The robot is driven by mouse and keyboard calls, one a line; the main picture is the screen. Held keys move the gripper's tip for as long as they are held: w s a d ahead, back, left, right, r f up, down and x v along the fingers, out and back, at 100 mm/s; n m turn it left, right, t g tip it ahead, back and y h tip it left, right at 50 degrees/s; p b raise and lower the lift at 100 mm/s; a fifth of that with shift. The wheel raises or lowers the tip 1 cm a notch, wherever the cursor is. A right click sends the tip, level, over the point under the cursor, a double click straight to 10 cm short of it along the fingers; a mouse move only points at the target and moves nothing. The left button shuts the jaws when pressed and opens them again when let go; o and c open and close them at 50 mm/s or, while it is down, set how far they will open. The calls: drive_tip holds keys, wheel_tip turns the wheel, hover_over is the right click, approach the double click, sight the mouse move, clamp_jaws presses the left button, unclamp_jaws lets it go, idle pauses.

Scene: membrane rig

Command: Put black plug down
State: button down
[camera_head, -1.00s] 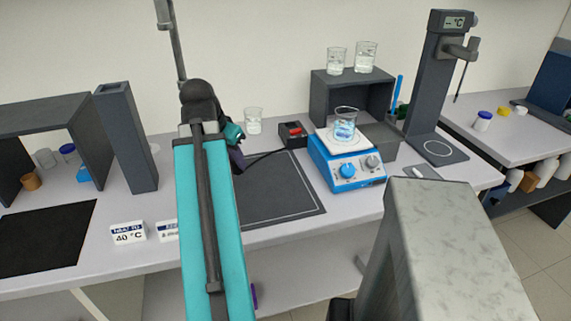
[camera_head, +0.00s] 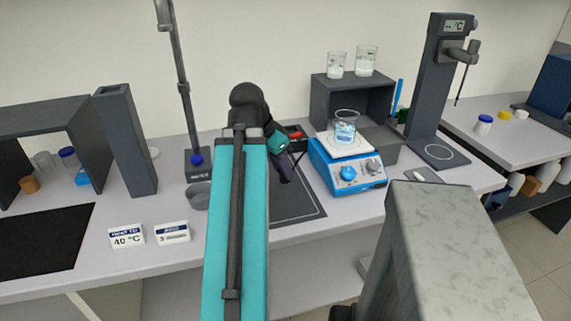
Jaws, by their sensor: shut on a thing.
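My gripper (camera_head: 286,170) is at the end of the teal arm, above the dark mat (camera_head: 311,205) and left of the blue stirrer hotplate (camera_head: 345,175). It points down and to the right, and is shut on the black plug. The plug itself cannot be made out against the dark fingers. The box with a red switch (camera_head: 296,134) is behind the gripper and partly covered by the arm.
A beaker with bluish liquid (camera_head: 345,128) stands on the hotplate. A dark shelf (camera_head: 352,82) carries two beakers. A clamp stand (camera_head: 187,110) and a grey bowl (camera_head: 196,197) are to the left. The mat's front right is bare.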

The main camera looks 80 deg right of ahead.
drive_tip(key=shift+d+r+p, duration=0.2)
drive_tip(key=shift+d+p, duration=0.1)
drive_tip(key=shift+p, duration=0.75)
drive_tip(key=shift+d+p, duration=0.15)
drive_tip(key=shift+p, duration=0.2)
drive_tip(key=shift+w+d+p, duration=0.1)
drive_tip(key=shift+d+p, duration=0.1)
drive_tip(key=shift+p, duration=0.55)
drive_tip(key=d+p, duration=0.1)
drive_tip(key=p, duration=0.3)
drive_tip(key=shift+w+d+f, duration=0.1)
drive_tip(key=shift+d, duration=0.05)
drive_tip(key=w+d+f+p, duration=0.1)
drive_tip(key=d+p, duration=0.3)
drive_tip(key=d, duration=0.9)
drive_tip(key=shift+w+d+f, duration=0.15)
drive_tip(key=shift+w+f, duration=0.2)
drive_tip(key=shift+w, duration=0.05)
drive_tip(key=shift+f+p, duration=1)
drive_tip(key=shift+f, duration=0.75)
drive_tip(key=shift+f, duration=0.2)
